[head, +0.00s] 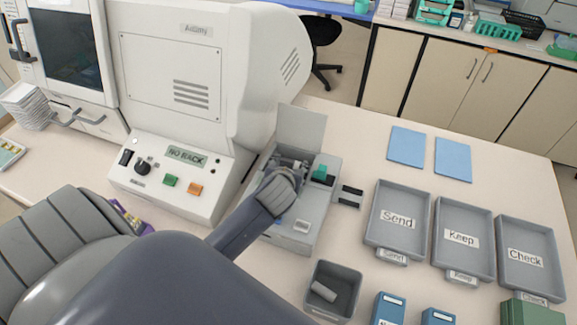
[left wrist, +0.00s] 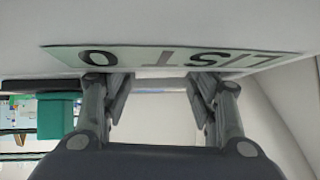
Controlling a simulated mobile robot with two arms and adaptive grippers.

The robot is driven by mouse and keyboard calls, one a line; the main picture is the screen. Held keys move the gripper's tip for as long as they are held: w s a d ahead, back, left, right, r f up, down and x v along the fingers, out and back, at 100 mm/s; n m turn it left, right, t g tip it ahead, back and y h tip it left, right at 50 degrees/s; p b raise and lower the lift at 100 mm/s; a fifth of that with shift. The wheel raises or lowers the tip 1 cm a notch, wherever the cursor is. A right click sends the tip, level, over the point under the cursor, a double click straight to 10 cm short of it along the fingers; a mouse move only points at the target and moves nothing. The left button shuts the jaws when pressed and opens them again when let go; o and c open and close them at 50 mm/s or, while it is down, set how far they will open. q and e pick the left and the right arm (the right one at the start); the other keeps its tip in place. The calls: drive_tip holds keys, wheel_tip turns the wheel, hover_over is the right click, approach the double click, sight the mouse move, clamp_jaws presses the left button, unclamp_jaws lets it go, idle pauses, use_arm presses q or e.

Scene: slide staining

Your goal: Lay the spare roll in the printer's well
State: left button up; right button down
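The printer (head: 291,226) stands on the bench with its lid (head: 301,128) raised. Its well is mostly hidden by my left gripper (head: 287,166), which is over it beside a teal block (head: 322,172). In the left wrist view the fingers of my left gripper (left wrist: 160,95) stand apart, with a pale surface behind the gap and no roll clearly visible between them. A small pale cylinder (head: 323,291) lies in a dark grey bin (head: 349,272) in front of the printer; I cannot tell whether it is the spare roll. My right gripper is out of view.
A large white machine (head: 170,130) stands close left of the printer. Trays marked Send (head: 398,244), Keep (head: 464,263) and Check (head: 527,277) are to the right. Two blue mats (head: 407,146) lie behind them. In the left wrist view an upside-down lettered label (left wrist: 170,58) is close ahead.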

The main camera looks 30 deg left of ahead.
use_arm(q)
drive_tip(key=shift+s+d+f+g, duration=0.15)
drive_tip(key=shift+s+f, duration=0.1)
drive_tip(key=shift+f, duration=0.3)
drive_tip(key=shift+s+d+f+g, duration=0.15)
drive_tip(key=shift+s+f, duration=0.1)
drive_tip(key=shift+f, duration=0.25)
drive_tip(key=shift+s+d+r, duration=0.2)
drive_tip(key=shift+r, duration=0.55)
drive_tip(key=v, duration=0.7)
drive_tip(key=shift+s+r, duration=0.1)
drive_tip(key=shift+r, duration=0.35)
drive_tip(key=shift+w+a+f, duration=0.1)
drive_tip(key=shift+w+a, duration=0.3)
drive_tip(key=shift+s+d, duration=0.1)
drive_tip(key=shift+s, duration=0.05)
